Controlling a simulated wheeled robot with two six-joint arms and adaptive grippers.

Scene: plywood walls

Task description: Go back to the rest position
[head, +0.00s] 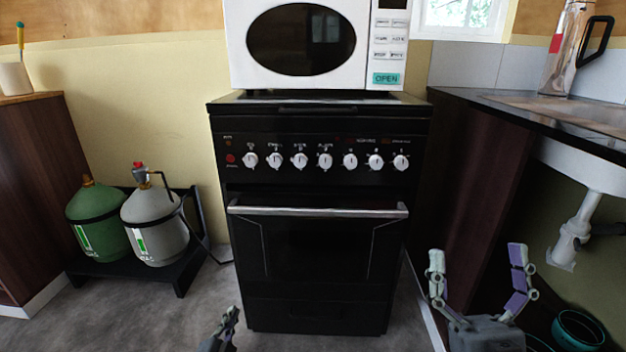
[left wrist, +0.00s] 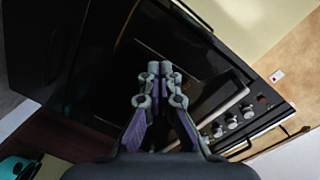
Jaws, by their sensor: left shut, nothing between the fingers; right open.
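My left gripper (head: 232,318) shows at the bottom of the head view, low in front of the black stove (head: 310,265). In the left wrist view, my left gripper (left wrist: 160,70) has its fingertips together with nothing between them. The stove also fills much of that view (left wrist: 190,60). My right gripper (head: 478,272) stands at the lower right of the head view with its two fingers spread wide. It is empty and right of the stove, in front of the dark cabinet side.
A white microwave (head: 380,15) sits on the stove. The oven handle (head: 318,210) juts forward. Green (head: 97,222) and grey (head: 152,226) gas bottles stand on a low black rack at left. A counter (head: 540,105) with sink pipe (head: 572,235) and a teal bowl (head: 578,330) are at right.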

